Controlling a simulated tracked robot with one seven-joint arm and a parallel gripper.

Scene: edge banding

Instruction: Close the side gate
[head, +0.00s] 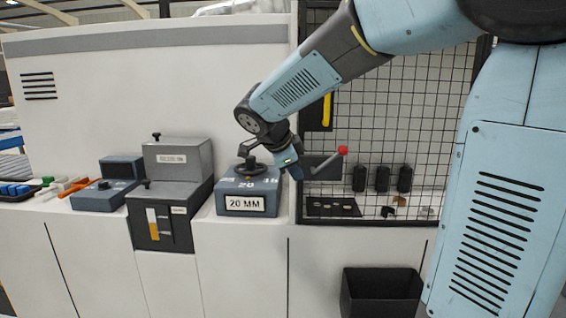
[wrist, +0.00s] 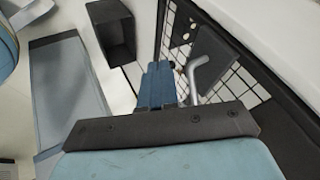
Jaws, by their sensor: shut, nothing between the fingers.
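The mesh panel (head: 425,110), which looks like the side gate, has a black frame and stands at the right in the head view. In the wrist view a mesh panel (wrist: 213,70) with a dark plate shows at upper right, with a grey bent handle (wrist: 197,72) on it. I cannot tell how far the gate stands open. My gripper (head: 294,172) is beside the 20 MM block, left of a red-knobbed lever (head: 343,151). In the wrist view my gripper (wrist: 158,72) has its blue fingers together and empty, just left of the bent handle; contact is unclear.
The 20 MM block (head: 246,204) with a black knob and grey machine boxes (head: 178,158) stand on the white counter. Several black cylinders (head: 381,180) stand by the mesh. A black bin (head: 380,293) is below; a dark bin (wrist: 111,32) also shows in the wrist view.

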